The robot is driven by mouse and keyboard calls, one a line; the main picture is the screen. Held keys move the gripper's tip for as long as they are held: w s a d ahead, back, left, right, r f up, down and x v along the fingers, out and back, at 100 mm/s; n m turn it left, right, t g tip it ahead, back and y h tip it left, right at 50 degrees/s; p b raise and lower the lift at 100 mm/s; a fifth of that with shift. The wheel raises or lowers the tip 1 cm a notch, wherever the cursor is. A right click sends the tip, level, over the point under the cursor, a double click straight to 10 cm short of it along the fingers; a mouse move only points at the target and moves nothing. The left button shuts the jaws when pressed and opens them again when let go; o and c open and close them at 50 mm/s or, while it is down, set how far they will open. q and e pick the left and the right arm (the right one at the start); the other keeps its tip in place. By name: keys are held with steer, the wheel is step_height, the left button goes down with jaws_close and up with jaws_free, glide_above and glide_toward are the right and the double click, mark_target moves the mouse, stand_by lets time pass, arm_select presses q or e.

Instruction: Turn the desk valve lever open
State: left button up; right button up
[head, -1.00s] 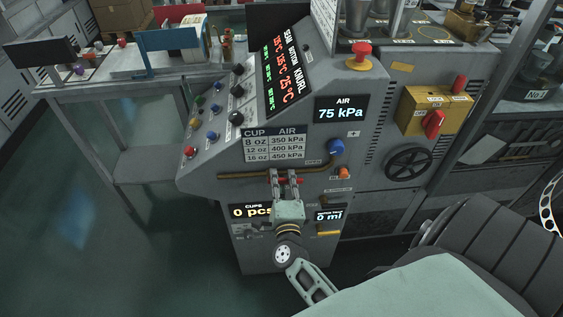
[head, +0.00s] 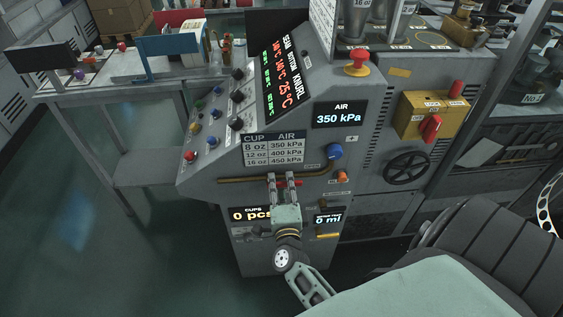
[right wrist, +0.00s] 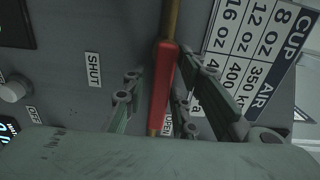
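The red valve lever (right wrist: 162,85) lies in line with the brass pipe (head: 237,180) on the machine front, pointing toward the OPEN label (right wrist: 167,125). The SHUT label (right wrist: 93,69) is off to one side. My right gripper (head: 281,181) reaches the lever from the front. Part of the lever (head: 299,184) shows beside the fingers in the head view. My left gripper is not in view.
The AIR display (head: 340,114) reads 350 kPa. A blue knob (head: 335,151) and orange knob (head: 342,177) are right of the lever. A red stop button (head: 358,58), yellow switch box (head: 430,113) and handwheel (head: 407,168) stand farther right. Open floor lies left.

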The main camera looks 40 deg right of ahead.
steer(key=shift+o, duration=1.2)
steer(key=v, duration=0.7)
steer(key=shift+a, duration=0.25)
steer(key=shift+s+f, duration=0.1)
steer(key=shift+s, duration=0.05)
